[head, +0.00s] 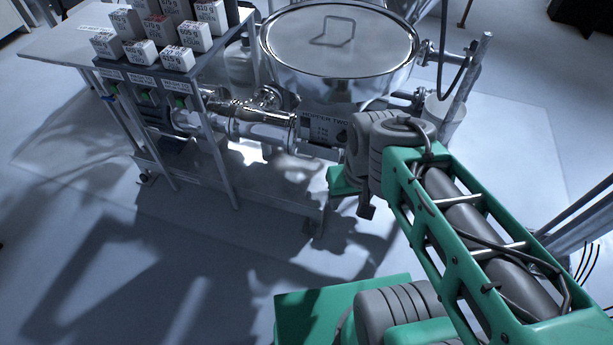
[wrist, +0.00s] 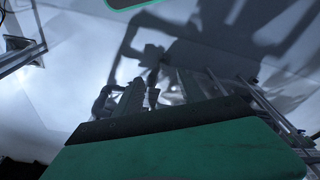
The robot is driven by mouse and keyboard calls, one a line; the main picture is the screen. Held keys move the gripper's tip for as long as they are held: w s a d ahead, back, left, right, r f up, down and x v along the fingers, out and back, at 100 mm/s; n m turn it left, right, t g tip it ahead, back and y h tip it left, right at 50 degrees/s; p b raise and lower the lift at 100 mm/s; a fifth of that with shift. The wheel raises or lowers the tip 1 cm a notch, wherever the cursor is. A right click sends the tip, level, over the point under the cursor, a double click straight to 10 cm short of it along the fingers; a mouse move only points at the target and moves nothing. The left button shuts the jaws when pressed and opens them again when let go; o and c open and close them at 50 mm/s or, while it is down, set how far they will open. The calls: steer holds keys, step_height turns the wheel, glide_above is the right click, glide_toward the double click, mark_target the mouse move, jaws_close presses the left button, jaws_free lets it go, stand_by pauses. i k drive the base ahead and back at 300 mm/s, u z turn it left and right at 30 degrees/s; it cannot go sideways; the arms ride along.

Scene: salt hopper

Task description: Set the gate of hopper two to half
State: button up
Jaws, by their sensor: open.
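The large round steel hopper (head: 385,85) stands at the top middle of the head view, with a handled lid on it. A plate (head: 322,130) lettered "HOPPER TWO" sits below its front. Its smaller markings are too small to read, and my arm covers its right side. I cannot make out the gate or its setting. My gripper (head: 354,200) is just below and right of the plate, partly hidden by my wrist. It is open, and I see nothing held in it. In the wrist view, dark shapes and shadows fill the middle, and I cannot tell the gate there.
A steel pipe (head: 262,130) runs left from the plate. A pale bucket (head: 446,114) stands at the right. The floor at lower left is clear.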

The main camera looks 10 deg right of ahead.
mark_target(312, 148)
steer(key=z, duration=0.05)
steer(key=k, duration=0.85)
steer(key=u, duration=1)
steer(key=i, duration=0.65)
steer(key=u, duration=0.5)
steer(key=i, duration=0.75)
steer(key=z, duration=0.8)
steer(key=i, duration=0.4)
steer(key=z, duration=0.4)
